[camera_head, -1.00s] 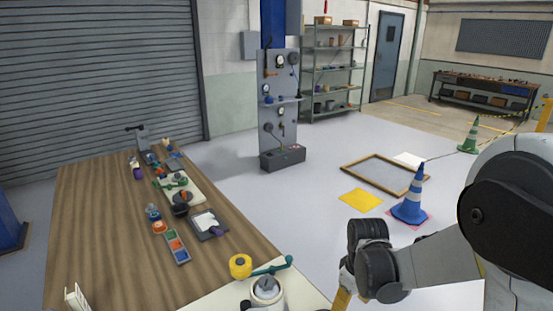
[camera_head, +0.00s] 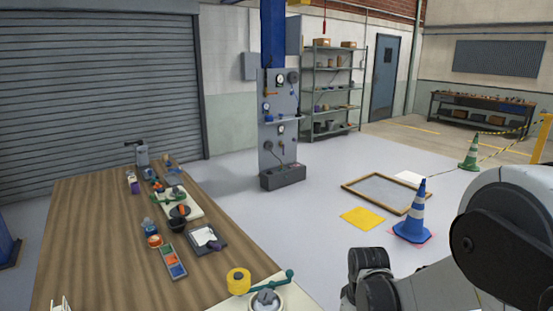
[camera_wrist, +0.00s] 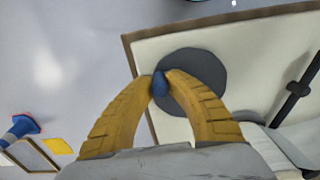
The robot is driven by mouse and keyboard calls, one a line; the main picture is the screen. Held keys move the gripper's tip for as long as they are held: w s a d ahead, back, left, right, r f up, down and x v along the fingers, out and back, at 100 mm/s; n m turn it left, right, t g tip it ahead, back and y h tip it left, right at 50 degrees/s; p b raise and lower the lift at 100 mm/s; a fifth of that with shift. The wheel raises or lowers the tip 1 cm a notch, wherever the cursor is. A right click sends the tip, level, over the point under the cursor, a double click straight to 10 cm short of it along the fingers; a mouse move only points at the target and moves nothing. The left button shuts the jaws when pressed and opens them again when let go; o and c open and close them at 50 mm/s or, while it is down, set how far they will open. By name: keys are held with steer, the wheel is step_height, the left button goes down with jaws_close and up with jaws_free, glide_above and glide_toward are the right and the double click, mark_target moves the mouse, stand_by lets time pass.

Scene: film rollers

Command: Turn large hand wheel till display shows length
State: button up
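In the wrist view, a dark grey round wheel (camera_wrist: 200,75) sits on a cream board (camera_wrist: 245,50). A blue knob (camera_wrist: 160,84) stands out from the wheel's left part. My gripper (camera_wrist: 162,75) has its two yellow fingers on either side of this knob, with the tips apparently touching it. The wheel is partly hidden behind the right finger. In the head view, my gripper is below the bottom edge, and neither the wheel nor a readable length display can be made out.
The wooden table (camera_head: 95,240) holds several small parts. A yellow roll (camera_head: 238,281) and a green crank (camera_head: 272,282) are at its near right end. A blue striped cone (camera_head: 412,215) stands on the floor at right. A dark bar (camera_wrist: 290,95) crosses the board beside the wheel.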

stand_by(0.5)
steer(key=shift+w+a, duration=0.25)
steer(key=shift+w, duration=0.85)
steer(key=shift+w+a, duration=0.7)
steer(key=shift+w, duration=0.15)
steer(key=shift+a+b, duration=0.15)
steer(key=shift+b, duration=0.15)
steer(key=o, duration=1.2)
steer(key=shift+w, duration=0.1)
steer(key=shift+c, duration=0.4)
steer(key=shift+c, duration=0.4)
